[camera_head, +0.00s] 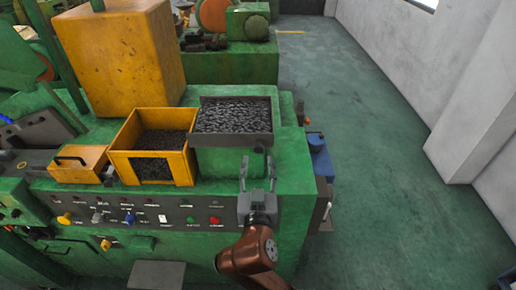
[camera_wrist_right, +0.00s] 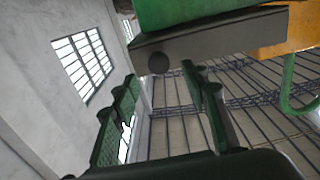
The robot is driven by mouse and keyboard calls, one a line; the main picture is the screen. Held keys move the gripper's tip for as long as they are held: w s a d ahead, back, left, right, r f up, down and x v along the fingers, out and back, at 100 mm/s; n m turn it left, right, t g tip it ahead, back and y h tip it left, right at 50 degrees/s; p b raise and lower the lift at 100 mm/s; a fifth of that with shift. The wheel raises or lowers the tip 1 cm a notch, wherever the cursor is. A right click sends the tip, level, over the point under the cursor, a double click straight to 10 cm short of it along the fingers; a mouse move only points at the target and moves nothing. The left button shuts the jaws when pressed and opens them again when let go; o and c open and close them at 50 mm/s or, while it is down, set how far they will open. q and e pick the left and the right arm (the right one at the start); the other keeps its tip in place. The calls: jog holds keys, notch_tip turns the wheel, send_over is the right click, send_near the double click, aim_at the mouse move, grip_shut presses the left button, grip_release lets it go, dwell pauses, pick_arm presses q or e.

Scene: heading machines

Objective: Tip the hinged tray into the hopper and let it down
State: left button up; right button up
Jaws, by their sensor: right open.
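The hinged tray (camera_head: 232,139) is a grey, shallow tray full of dark small metal parts. It lies about level on the green machine top, at the right of the hopper. The hopper (camera_head: 187,163) is an open yellow box with dark parts inside. My right gripper (camera_head: 258,162) is open and empty, fingers up, just in front of the tray's near wall. In the right wrist view the tray's grey wall (camera_wrist_right: 215,38) with a dark round knob (camera_wrist_right: 158,62) shows above and beyond the open fingers (camera_wrist_right: 165,75). My left gripper is not in view.
A control panel (camera_head: 140,214) with knobs and buttons runs below the hopper and tray. A tall yellow housing (camera_head: 120,55) stands behind the hopper. A smaller yellow box (camera_head: 78,165) is at its left. A blue unit (camera_head: 320,160) is at the right; the green floor beyond is clear.

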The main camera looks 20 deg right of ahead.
aim_at(258, 151)
jog(key=p+x, duration=0.1)
jog(key=x, duration=0.6)
jog(key=shift+w+d+f, duration=0.1)
jog(key=shift+w+d, duration=0.05)
grip_shut()
dwell(0.3)
